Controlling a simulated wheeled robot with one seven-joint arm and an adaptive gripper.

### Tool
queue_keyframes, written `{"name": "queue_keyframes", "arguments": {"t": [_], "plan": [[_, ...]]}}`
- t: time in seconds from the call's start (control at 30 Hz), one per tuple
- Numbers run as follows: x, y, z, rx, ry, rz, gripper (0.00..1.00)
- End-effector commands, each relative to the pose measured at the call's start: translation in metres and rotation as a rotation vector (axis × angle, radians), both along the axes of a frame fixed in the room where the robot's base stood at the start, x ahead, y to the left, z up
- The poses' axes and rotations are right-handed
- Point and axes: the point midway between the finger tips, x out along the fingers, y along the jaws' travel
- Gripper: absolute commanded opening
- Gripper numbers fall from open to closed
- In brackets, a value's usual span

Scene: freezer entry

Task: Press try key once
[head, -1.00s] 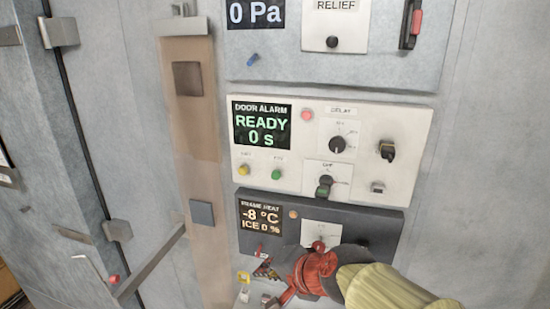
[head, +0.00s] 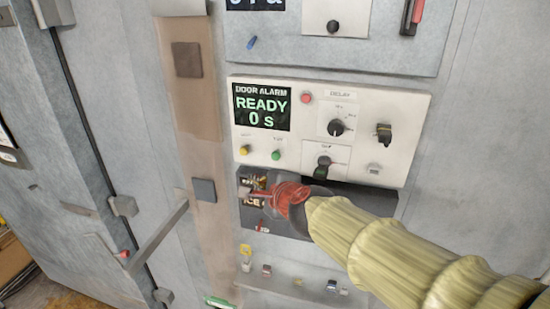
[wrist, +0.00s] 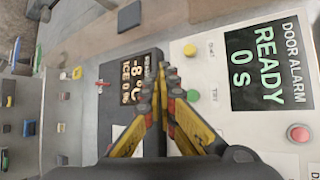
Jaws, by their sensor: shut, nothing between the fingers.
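The door alarm panel (head: 405,150) is a white box with a screen (head: 262,107) reading "READY 0 s". The try key looks to be the green button (head: 276,155) at its lower left; its small label is hard to read. The green button (wrist: 192,95) also shows in the wrist view, just right of my fingertips. A yellow button (head: 244,150) sits to its left. My gripper (head: 256,191) is shut and empty, in front of the dark frame heat panel (head: 380,203), below the green button. In the wrist view my fingertips (wrist: 166,80) are close to the button; contact cannot be told.
A delay dial (head: 337,127), a red lamp (head: 306,98), a lower knob (head: 323,165) and a black switch (head: 384,133) share the alarm panel. A grey door handle bar (head: 158,238) stands out at the left. A shelf with small items (head: 300,278) lies below.

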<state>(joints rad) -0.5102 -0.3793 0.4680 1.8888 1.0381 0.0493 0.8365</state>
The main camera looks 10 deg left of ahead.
Motion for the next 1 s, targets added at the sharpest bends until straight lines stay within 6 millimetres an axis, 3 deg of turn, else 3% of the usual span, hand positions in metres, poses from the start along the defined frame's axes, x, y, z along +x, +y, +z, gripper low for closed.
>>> {"name": "queue_keyframes", "arguments": {"t": [0.6, 1.0], "plan": [[0.069, -0.01, -0.001, -0.001, 0.0, -0.001, 0.0], [0.086, -0.012, 0.0, -0.002, 0.0, 0.001, 0.0]]}}
